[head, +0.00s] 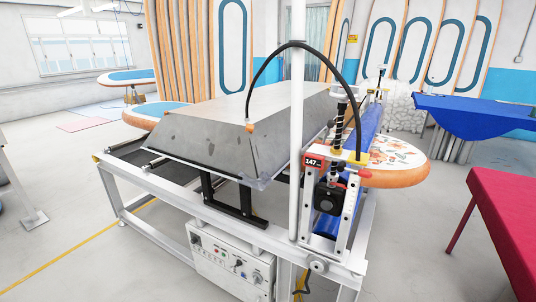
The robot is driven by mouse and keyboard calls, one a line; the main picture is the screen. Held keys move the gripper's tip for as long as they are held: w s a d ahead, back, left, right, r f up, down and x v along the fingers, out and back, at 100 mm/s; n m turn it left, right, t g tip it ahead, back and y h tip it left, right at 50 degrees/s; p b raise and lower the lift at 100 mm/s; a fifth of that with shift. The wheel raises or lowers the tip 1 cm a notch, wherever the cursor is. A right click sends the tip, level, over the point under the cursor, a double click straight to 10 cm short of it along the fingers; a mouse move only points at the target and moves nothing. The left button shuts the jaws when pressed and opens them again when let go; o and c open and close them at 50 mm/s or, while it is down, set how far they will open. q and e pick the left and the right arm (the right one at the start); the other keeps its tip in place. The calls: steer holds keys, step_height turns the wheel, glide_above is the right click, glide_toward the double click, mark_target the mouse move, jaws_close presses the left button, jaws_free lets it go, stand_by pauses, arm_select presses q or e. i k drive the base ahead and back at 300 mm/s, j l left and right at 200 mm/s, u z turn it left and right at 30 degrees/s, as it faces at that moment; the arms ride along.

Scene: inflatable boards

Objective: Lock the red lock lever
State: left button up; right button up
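The machine frame (172,188) stands in the middle of the head view. At its right end is a roller unit with a vertical black screw (339,132). A small red part (365,174), which looks like the red lock lever, sticks out at the right of this unit, just below a yellow piece (357,158). It is too small to tell whether it is locked. Neither of my grippers is in view.
A large grey metal hood (190,140) covers the machine top. A white pole (297,110) and black hose (254,80) rise before it. A control box (232,265) sits below. A red table (505,225) and blue-covered table (480,115) stand right, with clear floor between.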

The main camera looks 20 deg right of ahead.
mark_target(342, 166)
steer(key=z, duration=1.25)
